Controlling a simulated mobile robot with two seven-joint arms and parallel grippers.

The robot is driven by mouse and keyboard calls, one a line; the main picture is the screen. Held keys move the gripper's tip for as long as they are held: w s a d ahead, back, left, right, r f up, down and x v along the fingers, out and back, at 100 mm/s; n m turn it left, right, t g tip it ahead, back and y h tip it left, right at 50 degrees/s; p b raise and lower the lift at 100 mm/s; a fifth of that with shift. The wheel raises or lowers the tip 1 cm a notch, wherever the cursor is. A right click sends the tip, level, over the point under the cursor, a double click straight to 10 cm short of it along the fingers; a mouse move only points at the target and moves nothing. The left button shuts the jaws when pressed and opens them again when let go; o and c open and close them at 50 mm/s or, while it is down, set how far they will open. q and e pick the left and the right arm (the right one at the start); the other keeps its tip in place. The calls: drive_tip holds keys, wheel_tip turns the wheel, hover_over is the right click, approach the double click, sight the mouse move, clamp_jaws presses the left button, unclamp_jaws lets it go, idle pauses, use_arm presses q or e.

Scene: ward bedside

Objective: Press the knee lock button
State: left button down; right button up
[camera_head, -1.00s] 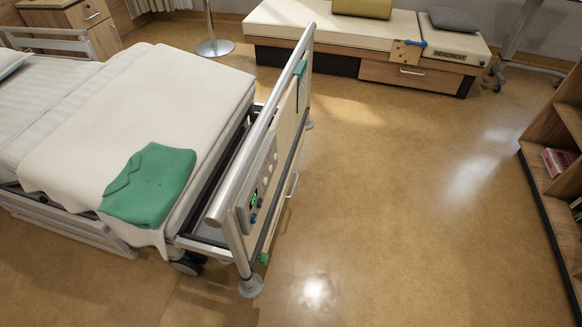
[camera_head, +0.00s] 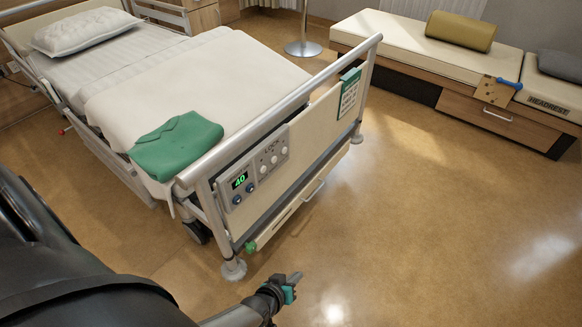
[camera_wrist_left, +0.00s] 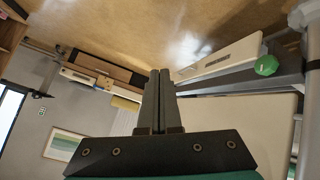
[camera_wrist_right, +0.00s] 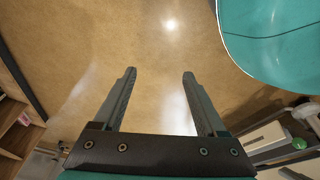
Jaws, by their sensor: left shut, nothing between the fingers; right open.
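The control panel (camera_head: 252,172) is on the outer face of the bed's footboard, near its left end. It has a green lit display (camera_head: 239,180) reading about 40, blue round buttons (camera_head: 237,199) below it, and white round buttons (camera_head: 274,160) under a "LOCK" label. I cannot read which button is the knee one. My left gripper (camera_head: 294,278) is shut and empty, in front of and below the panel, apart from it. Its closed fingers show in the left wrist view (camera_wrist_left: 160,75). My right gripper (camera_wrist_right: 159,75) is open and empty over the floor, outside the head view.
The bed's top rail (camera_head: 285,108) runs above the panel. A green knob (camera_head: 250,247) and a foot (camera_head: 233,269) are at the near lower corner. A green cloth (camera_head: 176,145) lies on the mattress. A bench (camera_head: 400,40) stands behind. The floor on the right is clear.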

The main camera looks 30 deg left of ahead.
sight(274, 160)
use_arm(q)
drive_tip(key=w+a+r+n+t+y+b, duration=0.1)
drive_tip(key=w+a+r+n+y+b, duration=0.2)
drive_tip(key=w+r+n, duration=0.6)
drive_tip(key=w+a+r+n+y+b, duration=0.4)
drive_tip(key=w+r+n+y+b, duration=0.2)
drive_tip(key=n, duration=1.2)
drive_tip(key=shift+w+r+t+y+b, duration=0.35)
drive_tip(key=shift+w+r+y, duration=0.45)
drive_tip(key=shift+w+r, duration=0.7)
use_arm(e)
drive_tip(key=w+a+r+t, duration=0.1)
drive_tip(key=w+a+r, duration=0.1)
drive_tip(key=r, duration=0.7)
drive_tip(key=w+a+r, duration=0.2)
drive_tip(key=w+r, duration=0.1)
drive_tip(key=r, duration=0.7)
drive_tip(key=shift+w+t+y, duration=0.15)
drive_tip(key=shift+t+y, duration=0.25)
use_arm(q)
drive_tip(key=shift+w+a+f, duration=0.1)
drive_tip(key=shift+a+f, duration=0.05)
drive_tip(key=shift+f, duration=0.05)
drive_tip(key=a, duration=0.8)
drive_tip(key=shift+w+a, duration=0.3)
drive_tip(key=shift+w, duration=0.05)
use_arm(e)
drive_tip(key=shift+f, duration=0.15)
